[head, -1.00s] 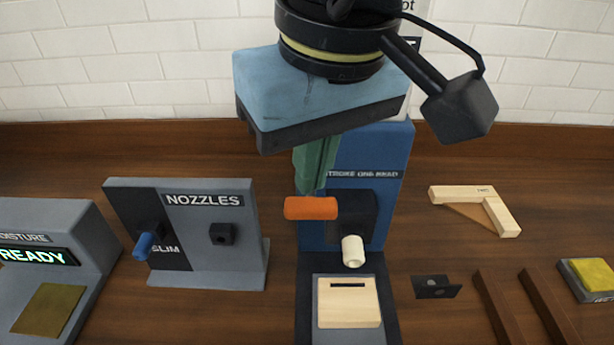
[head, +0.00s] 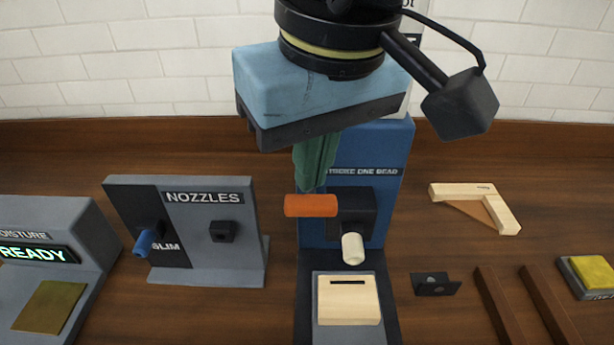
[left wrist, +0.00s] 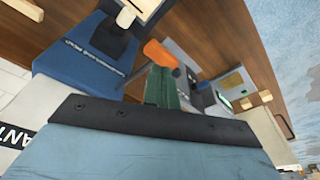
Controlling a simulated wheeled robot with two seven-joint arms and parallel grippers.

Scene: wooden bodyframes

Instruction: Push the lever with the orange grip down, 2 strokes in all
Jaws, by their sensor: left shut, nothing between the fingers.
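The lever's orange grip (head: 311,205) sticks out to the left from the dark head of the blue press (head: 375,160), roughly level. My left gripper (head: 309,188) has green fingers, shut and empty, pointing down just above and behind the grip. I cannot tell whether the fingertips touch it. The left wrist view shows the orange grip (left wrist: 160,54) right by the green fingertips (left wrist: 158,72). A cream nozzle (head: 352,248) hangs from the press head above a slotted wooden block (head: 347,300) on the press base. My right gripper is not in view.
A grey nozzle stand (head: 215,255) with a blue nozzle (head: 143,244) stands left of the press. A moisture unit reading READY (head: 40,252) is further left. A small dark bracket (head: 435,284), a wooden corner frame (head: 500,213) and brown rails (head: 550,305) lie to the right.

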